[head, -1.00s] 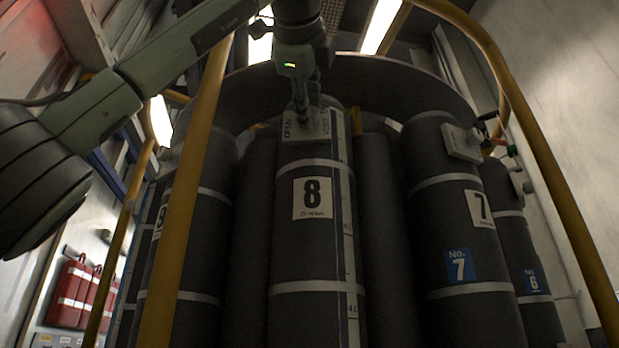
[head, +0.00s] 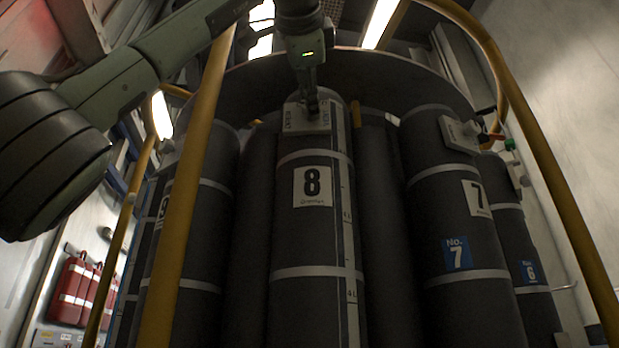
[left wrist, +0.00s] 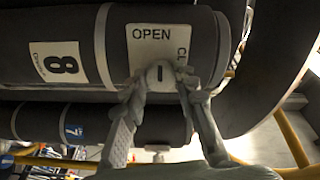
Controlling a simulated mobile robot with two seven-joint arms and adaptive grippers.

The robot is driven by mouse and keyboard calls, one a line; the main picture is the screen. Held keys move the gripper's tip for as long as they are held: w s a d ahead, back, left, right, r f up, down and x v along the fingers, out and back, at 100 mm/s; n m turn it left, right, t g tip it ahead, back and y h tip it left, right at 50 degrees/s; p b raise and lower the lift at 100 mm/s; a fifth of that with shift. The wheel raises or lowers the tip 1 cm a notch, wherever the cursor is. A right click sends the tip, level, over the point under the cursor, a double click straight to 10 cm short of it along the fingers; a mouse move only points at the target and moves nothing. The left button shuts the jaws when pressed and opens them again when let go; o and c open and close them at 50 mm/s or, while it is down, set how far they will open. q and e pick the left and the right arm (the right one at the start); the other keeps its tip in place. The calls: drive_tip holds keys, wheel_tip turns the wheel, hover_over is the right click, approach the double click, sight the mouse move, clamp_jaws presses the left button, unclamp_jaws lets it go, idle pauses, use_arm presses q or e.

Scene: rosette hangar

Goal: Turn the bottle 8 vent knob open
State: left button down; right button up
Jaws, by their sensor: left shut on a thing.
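Bottle 8 (head: 312,235) is a tall dark cylinder with light bands and a white "8" label, upright in the middle of the head view. Near its top is a white plate (left wrist: 142,38) marked "OPEN", with a partly hidden "CL..." word at its right in the left wrist view. The vent knob (left wrist: 160,72) is a pale round piece with a short dark mark, at the plate's lower edge in that view. My left gripper (head: 312,108) is at the plate, its fingers shut on the knob from both sides. The knob is mostly hidden in the head view. My right gripper is not in view.
Bottle 7 (head: 458,200) stands at the right with its own plate (head: 459,135) and coloured fittings. Yellow rails (head: 186,190) curve up on both sides. A dark curved wall (head: 250,90) rises behind the bottles.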

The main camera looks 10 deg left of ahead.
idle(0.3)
use_arm(q)
drive_tip(key=c, duration=1.2)
unclamp_jaws()
drive_tip(key=s, duration=0.4)
drive_tip(key=s+d, duration=0.1)
drive_tip(key=s, duration=0.7)
drive_tip(key=shift+d, duration=0.3)
